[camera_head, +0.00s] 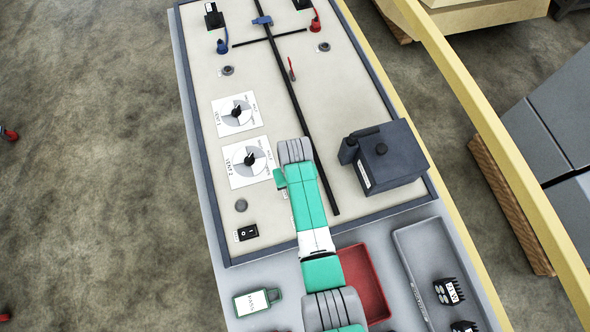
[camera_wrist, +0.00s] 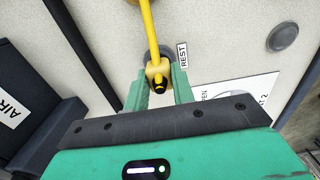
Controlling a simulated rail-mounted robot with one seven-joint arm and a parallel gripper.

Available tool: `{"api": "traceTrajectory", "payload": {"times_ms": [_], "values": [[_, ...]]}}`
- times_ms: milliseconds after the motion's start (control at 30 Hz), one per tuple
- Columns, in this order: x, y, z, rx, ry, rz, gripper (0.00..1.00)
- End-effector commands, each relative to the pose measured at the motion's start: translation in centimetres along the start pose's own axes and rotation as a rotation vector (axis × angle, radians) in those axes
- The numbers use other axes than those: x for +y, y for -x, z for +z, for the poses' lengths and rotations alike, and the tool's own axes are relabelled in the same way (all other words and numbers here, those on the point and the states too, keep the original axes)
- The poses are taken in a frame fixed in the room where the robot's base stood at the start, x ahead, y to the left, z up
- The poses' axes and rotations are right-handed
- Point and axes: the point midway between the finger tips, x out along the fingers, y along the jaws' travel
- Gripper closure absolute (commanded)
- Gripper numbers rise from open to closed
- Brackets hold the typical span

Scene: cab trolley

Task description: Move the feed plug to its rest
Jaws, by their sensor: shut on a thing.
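The yellow feed plug (camera_wrist: 158,70) shows in the wrist view, with its yellow cable running up out of the picture. The green fingers of my gripper (camera_wrist: 160,88) are shut on it, one on each side. Just behind the plug is a round grey fitting (camera_wrist: 145,56), partly covered, with a REST label (camera_wrist: 183,55) to its right. The plug lines up with this fitting, but I cannot tell whether it is in it or above it. In the head view my green arm reaches over the panel and hides the plug and the fitting.
A dark box (camera_head: 383,156) marked AIR stands right of my arm. Two vent dials (camera_head: 250,160) lie to its left, with a black rail (camera_head: 285,80) beyond. A red tray (camera_head: 363,282) and a grey tray (camera_head: 415,270) are at the near end.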

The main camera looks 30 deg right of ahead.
Motion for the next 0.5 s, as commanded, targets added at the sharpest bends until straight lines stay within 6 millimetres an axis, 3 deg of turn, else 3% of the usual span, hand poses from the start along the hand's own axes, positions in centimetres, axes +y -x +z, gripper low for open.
{"api": "traceTrajectory", "payload": {"times_ms": [500], "values": [[0.01,-0.6,-0.02,0.001,0.0,0.0,1.0]]}}
